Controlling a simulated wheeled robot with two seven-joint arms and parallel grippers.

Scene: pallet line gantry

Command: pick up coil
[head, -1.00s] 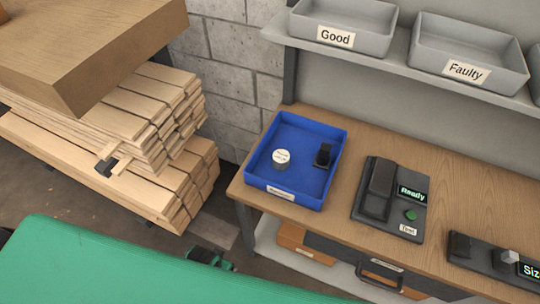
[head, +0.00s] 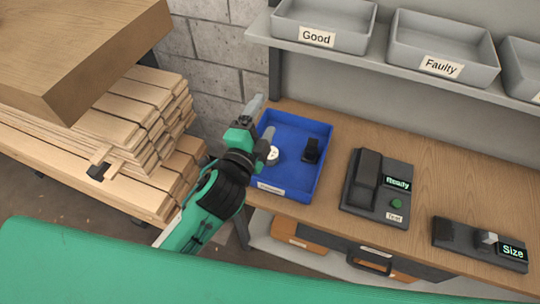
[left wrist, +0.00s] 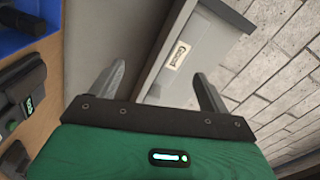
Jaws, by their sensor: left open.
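In the head view a blue tray (head: 322,178) stands at the left end of the wooden bench. In it are a small round piece with a pale labelled top (head: 272,155), partly hidden by my gripper, and a small black upright piece (head: 312,150). I cannot tell for certain which one is the coil. My left gripper (head: 262,118) is open and empty, above the tray's left edge. In the left wrist view the open jaws (left wrist: 162,85) point at a grey labelled bin, and part of the blue tray (left wrist: 28,30) shows top left. My right gripper is not in view.
A black tester (head: 375,190) reading "Ready" and a "Size" gauge (head: 478,243) stand right of the tray. Above is a shelf with grey bins marked Good (head: 317,38) and Faulty (head: 440,66). Stacked planks (head: 130,135) lie at the left. Bare bench lies between tray and tester.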

